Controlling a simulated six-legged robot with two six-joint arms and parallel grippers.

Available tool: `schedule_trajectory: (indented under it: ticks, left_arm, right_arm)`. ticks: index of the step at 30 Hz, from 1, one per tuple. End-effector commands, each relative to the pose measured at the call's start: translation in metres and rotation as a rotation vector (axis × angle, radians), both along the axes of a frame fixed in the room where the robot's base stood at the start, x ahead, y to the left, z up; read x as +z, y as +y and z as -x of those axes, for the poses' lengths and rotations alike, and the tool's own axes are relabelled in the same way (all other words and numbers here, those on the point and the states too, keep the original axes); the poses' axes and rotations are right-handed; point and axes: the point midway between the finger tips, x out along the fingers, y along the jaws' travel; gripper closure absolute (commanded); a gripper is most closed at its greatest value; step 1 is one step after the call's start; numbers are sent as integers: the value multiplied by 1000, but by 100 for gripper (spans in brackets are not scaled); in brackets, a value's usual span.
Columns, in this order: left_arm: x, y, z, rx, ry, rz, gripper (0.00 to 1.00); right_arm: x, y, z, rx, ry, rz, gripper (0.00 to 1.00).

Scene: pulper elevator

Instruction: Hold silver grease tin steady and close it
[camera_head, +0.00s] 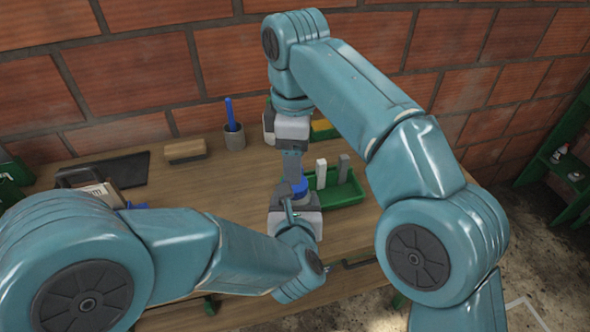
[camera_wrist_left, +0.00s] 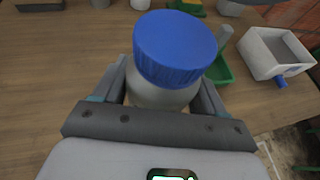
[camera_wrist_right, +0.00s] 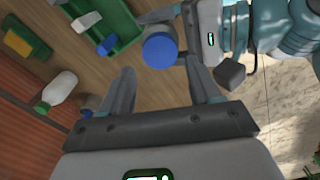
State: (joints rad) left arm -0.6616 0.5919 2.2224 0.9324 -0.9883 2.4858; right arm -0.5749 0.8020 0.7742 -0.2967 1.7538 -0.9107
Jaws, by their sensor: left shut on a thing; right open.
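The silver grease tin (camera_wrist_left: 160,97) stands upright between the fingers of my left gripper (camera_wrist_left: 162,90), which is shut on its sides. Its blue lid (camera_wrist_left: 175,47) sits on top; whether it is fully tightened I cannot tell. The lid also shows in the head view (camera_head: 299,187) and in the right wrist view (camera_wrist_right: 160,48). My right gripper (camera_wrist_right: 158,70) is open and empty, with its fingers pointing toward the lid. In the head view my right gripper (camera_head: 293,168) is just above and beside the lid, partly overlapping it. My left arm hides most of the tin there.
A green tray (camera_head: 352,198) with a white and a grey block lies just right of the tin. A cup (camera_head: 234,138) with a blue pen and a wooden block (camera_head: 185,150) stand behind. A white bottle (camera_wrist_right: 60,88) is near the wall. The table's middle left is clear.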

Motion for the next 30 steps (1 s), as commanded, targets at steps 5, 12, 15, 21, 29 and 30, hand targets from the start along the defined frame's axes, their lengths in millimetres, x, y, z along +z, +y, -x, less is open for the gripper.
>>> schedule_trajectory:
  ticks: [5,12,15,21,29,30]
  left_arm:
    - [1,0,0,0,-2,1,100]
    - [1,0,0,0,-2,1,100]
    - [1,0,0,0,-2,1,100]
    - [1,0,0,0,-2,1,100]
    - [1,0,0,0,-2,0,100]
    - [1,0,0,0,-2,0,100]
  right_arm:
    - [-27,-1,1,-1,2,1,37]
    - [-51,0,0,-1,1,1,37]
    - [-53,0,0,-1,-1,-1,37]
    - [-54,0,0,-1,-1,-1,37]
    - [-53,0,0,-1,-1,-1,85]
    - [-53,0,0,-1,-1,-1,85]
